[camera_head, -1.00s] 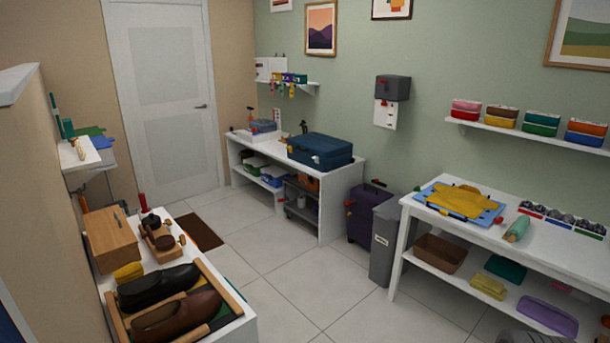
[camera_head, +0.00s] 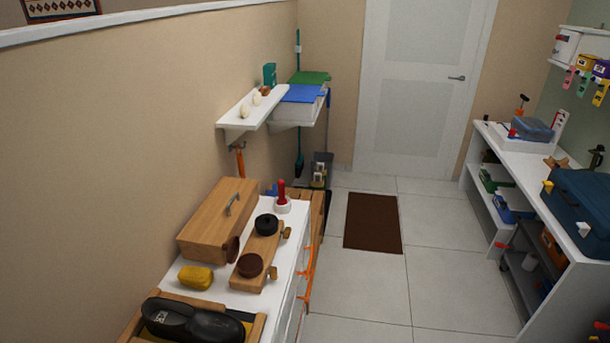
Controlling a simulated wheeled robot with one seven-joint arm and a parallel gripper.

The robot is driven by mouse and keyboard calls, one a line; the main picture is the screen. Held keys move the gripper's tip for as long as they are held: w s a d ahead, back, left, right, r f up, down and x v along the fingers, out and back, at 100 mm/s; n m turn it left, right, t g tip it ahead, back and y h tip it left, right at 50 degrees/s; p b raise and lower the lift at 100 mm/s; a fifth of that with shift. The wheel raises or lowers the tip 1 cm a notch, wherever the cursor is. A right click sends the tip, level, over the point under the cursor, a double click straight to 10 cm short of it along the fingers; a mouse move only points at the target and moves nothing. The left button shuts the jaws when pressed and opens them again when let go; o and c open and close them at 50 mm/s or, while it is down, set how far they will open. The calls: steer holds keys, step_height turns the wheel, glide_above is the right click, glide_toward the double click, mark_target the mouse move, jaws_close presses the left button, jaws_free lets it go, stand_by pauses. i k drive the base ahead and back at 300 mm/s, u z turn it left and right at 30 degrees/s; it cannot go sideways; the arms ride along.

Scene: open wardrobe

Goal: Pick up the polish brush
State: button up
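No thing stands out clearly as the polish brush. On the white counter (camera_head: 215,302), a wooden rack (camera_head: 258,250) carries a black round piece (camera_head: 266,224) and a brown round piece (camera_head: 250,265). Small tan pieces stick out at its right side; I cannot tell whether any is a brush. Behind the rack stands a red-handled item (camera_head: 282,192) on a white round base. A yellow sponge-like block (camera_head: 195,278) lies in front. My gripper is not in view.
A wooden box (camera_head: 215,215) with a metal handle stands against the wall. A brown mat (camera_head: 373,222) lies on the open floor. A bench with a blue toolbox (camera_head: 580,205) stands right.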

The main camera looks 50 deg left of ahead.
mark_target(281, 201)
steer(key=u, duration=0.45)
steer(key=i, duration=2.15)
steer(key=u, duration=1.85)
steer(key=i, duration=1)
steer(key=u, duration=1.4)
steer(key=i, duration=0.3)
steer(key=u, duration=0.1)
